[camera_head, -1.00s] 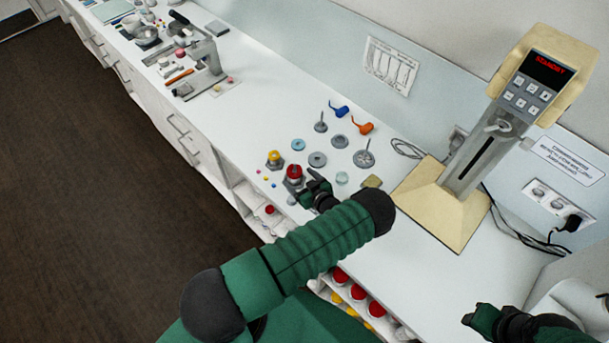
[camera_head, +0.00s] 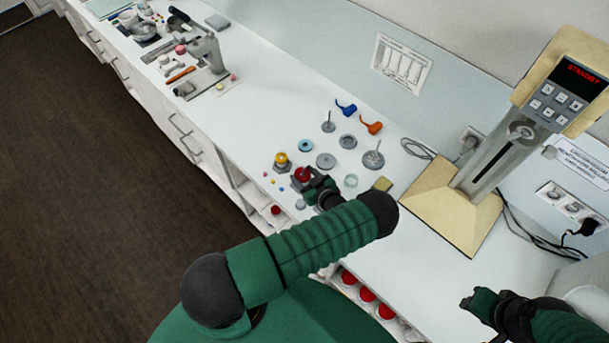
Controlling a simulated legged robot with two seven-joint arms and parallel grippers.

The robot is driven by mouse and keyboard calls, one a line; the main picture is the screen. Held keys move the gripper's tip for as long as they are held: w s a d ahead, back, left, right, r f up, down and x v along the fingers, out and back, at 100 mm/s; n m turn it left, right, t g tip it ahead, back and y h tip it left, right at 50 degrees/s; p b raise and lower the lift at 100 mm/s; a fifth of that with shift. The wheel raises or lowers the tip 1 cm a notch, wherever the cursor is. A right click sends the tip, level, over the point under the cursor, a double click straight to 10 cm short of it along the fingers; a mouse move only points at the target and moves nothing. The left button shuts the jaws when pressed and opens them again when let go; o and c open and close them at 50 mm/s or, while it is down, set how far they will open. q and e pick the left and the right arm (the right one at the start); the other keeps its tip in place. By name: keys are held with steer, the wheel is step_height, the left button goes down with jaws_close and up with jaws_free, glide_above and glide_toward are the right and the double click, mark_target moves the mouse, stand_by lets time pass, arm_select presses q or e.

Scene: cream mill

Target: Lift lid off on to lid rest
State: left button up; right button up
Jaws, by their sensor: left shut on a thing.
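A red-topped lid (camera_head: 302,174) sits on a small grey jar near the counter's front edge. My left gripper (camera_head: 309,183) is at it from the right, shut on the red lid, and it hides much of the jar below. I cannot tell whether the lid is clear of the jar. My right gripper (camera_head: 475,303) is at the lower right, away from the jar; its jaws are too small to read. I cannot tell which item is the lid rest.
A yellow-topped jar (camera_head: 281,160) stands just left of the red one. Grey discs (camera_head: 326,160), a clear ring (camera_head: 351,181) and a tan square (camera_head: 383,184) lie nearby. A cream machine (camera_head: 450,208) stands at the right. Red items sit on the shelf below.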

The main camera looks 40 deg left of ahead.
arm_select(q)
steer(key=shift+d, duration=0.45)
steer(key=c, duration=0.7)
steer(key=shift+o, duration=0.2)
steer(key=shift+d+r, duration=0.2)
steer(key=shift+d, duration=0.05)
steer(key=shift+s+r, duration=0.1)
steer(key=shift+r, duration=0.1)
steer(key=shift+a+r+p, duration=0.3)
steer(key=shift+a+p, duration=0.05)
steer(key=shift+p, duration=0.05)
arm_select(e)
steer(key=shift+w+d+r, duration=0.1)
steer(key=shift+d+r, duration=0.2)
steer(key=shift+d, duration=0.1)
arm_select(q)
steer(key=shift+d+r, duration=0.1)
steer(key=shift+r, duration=0.3)
steer(key=shift+d, duration=0.1)
arm_select(e)
steer(key=shift+d+r, duration=0.15)
steer(key=shift+d, duration=0.15)
arm_select(q)
steer(key=shift+r, duration=0.15)
